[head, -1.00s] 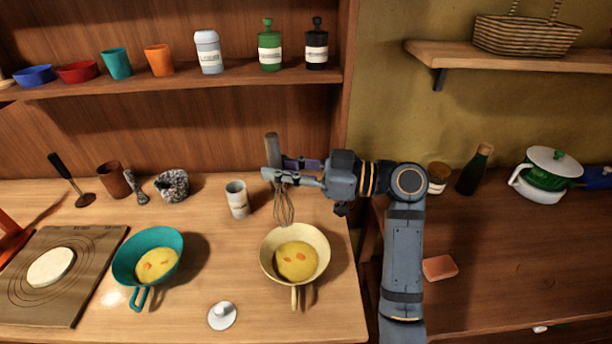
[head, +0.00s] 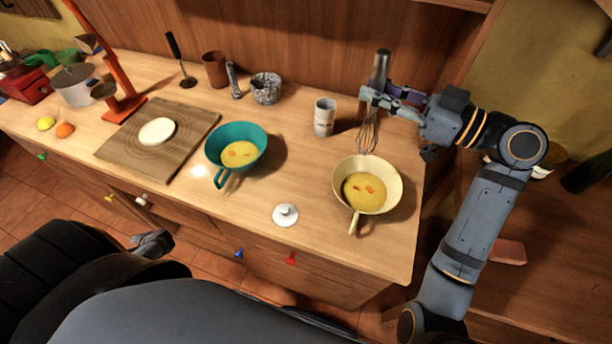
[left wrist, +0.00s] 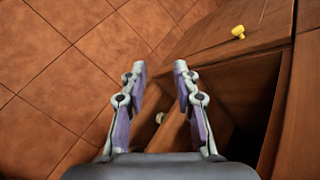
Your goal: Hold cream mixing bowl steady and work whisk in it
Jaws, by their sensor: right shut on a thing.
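The cream mixing bowl (head: 391,198) stands on the wooden counter near its right end, its handle towards me, with a yellow mixture and orange bits inside. My right gripper (head: 378,95) is shut on the upright whisk (head: 369,134) by its grey handle. The whisk's wires hang above the bowl's far rim; whether they touch it I cannot tell. My left gripper (left wrist: 158,68) is open and empty in the left wrist view, above the tiled floor beside the cabinet front. In the head view it shows small (head: 152,242), below the counter's front edge, far from the bowl.
A teal bowl (head: 255,137) with a similar mixture stands left of the cream one. A white lid (head: 285,215) lies between them near the front, and a grey cup (head: 324,117) stands behind. A board (head: 190,121) with dough lies left. Cabinet knobs (head: 290,257) stick out in front.

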